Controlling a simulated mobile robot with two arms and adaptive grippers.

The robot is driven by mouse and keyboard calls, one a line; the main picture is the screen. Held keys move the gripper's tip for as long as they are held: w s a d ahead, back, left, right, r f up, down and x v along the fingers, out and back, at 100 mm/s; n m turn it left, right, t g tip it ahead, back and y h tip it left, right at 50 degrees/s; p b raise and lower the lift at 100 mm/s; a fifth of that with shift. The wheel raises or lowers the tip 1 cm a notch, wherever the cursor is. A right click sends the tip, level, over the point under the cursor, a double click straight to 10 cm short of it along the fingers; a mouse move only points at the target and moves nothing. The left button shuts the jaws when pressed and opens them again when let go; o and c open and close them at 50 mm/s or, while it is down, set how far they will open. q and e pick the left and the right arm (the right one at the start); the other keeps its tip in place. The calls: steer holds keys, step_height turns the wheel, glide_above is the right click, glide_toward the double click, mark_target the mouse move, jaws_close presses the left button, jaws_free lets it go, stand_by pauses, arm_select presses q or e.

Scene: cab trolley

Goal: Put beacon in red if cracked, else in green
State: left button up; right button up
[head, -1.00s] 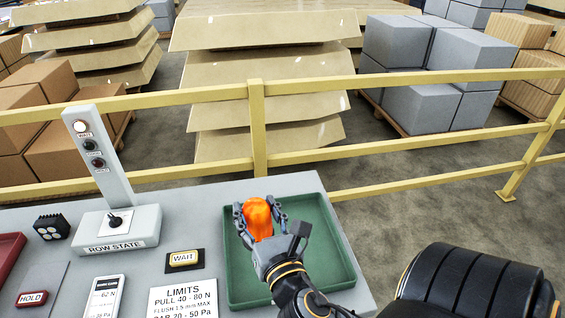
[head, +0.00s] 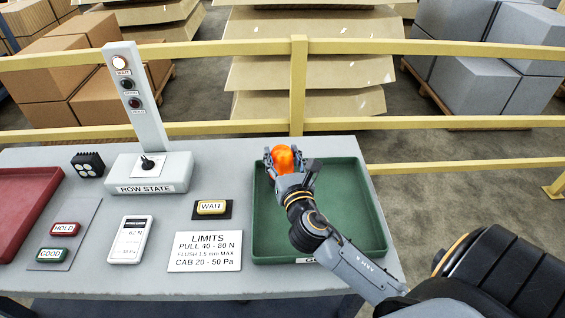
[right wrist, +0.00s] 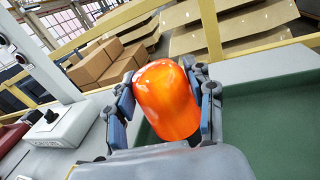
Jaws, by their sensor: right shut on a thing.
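The orange beacon (head: 283,159) is between the fingers of my right gripper (head: 291,166), over the back left part of the green tray (head: 345,235). In the right wrist view the beacon (right wrist: 167,100) shows a smooth, glossy dome with no crack on the side in sight; its far side is hidden. The right gripper (right wrist: 163,105) is shut on it, a finger on each side. The red tray (head: 22,205) is at the left end of the table. My left gripper is not in view.
A row state post (head: 137,105) stands at the back of the grey table, beside a small black lamp (head: 88,164). HOLD (head: 65,229), GOOD (head: 52,255) and WAIT (head: 211,207) buttons, a gauge (head: 132,239) and a limits card (head: 206,251) lie between the trays. A yellow railing (head: 297,90) runs behind.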

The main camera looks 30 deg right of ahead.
step_height(320, 180, down, 2)
steer(key=o, duration=1.3)
steer(key=shift+f, duration=0.1)
steer(key=shift+s, duration=0.15)
steer(key=b+v, duration=0.2)
steer(key=v, duration=0.8)
steer(key=shift+s+a, duration=0.2)
steer(key=shift+s, duration=0.1)
steer(key=shift+s+a, duration=0.2)
steer(key=shift+s, duration=0.35)
